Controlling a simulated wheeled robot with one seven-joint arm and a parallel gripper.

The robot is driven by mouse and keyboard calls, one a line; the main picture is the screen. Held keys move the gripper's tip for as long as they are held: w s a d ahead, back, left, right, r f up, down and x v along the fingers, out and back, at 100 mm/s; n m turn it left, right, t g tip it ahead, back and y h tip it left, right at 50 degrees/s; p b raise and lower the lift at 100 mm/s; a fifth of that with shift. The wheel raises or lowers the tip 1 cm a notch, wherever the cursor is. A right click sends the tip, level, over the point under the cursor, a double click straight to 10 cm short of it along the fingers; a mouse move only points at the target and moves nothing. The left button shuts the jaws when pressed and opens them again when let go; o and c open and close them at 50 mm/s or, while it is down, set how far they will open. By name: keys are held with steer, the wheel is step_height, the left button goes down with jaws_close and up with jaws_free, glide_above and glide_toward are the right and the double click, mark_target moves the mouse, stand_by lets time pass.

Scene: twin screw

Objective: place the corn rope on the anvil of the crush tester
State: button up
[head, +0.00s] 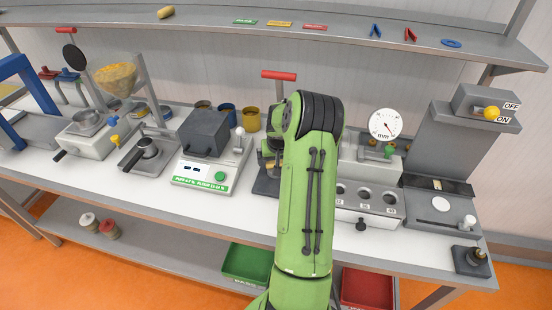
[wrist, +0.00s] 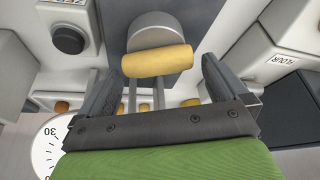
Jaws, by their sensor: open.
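A short yellow corn rope (wrist: 157,60) lies across the front part of a round grey pad (wrist: 152,28), which looks like the anvil, in the wrist view. My gripper (wrist: 158,74) is open, with one dark finger on each side of the rope and visible gaps to both. I cannot tell how firmly the rope rests on the pad. A dark press with a red handle (head: 279,75), probably the crush tester, is partly hidden behind my arm.
A dial gauge (head: 385,123) and a block with several holes (head: 366,197) stand right of my arm. A scale (head: 205,172) with a dark box stands left. Several other yellow pieces (wrist: 190,102) show behind my gripper. A shelf (head: 215,22) runs above the bench.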

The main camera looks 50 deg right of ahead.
steer(key=v, duration=1.2)
steer(key=a+r+n, duration=0.1)
steer(key=a+r, duration=0.2)
steer(key=a, duration=0.4)
steer(key=w+a+r+n, duration=0.1)
steer(key=a+r+n, duration=0.1)
steer(key=a+r, duration=0.3)
steer(key=a+r+n, duration=0.1)
steer(key=a+r, duration=0.1)
steer(key=a, duration=0.6)
steer(key=s+a+r+n+t+y, duration=0.1)
steer(key=s+a+n+t+y, duration=0.1)
steer(key=s+a, duration=1.3)
steer(key=a+n+y, duration=0.1)
steer(key=a+n, duration=0.1)
steer(key=shift+r+n, duration=0.4)
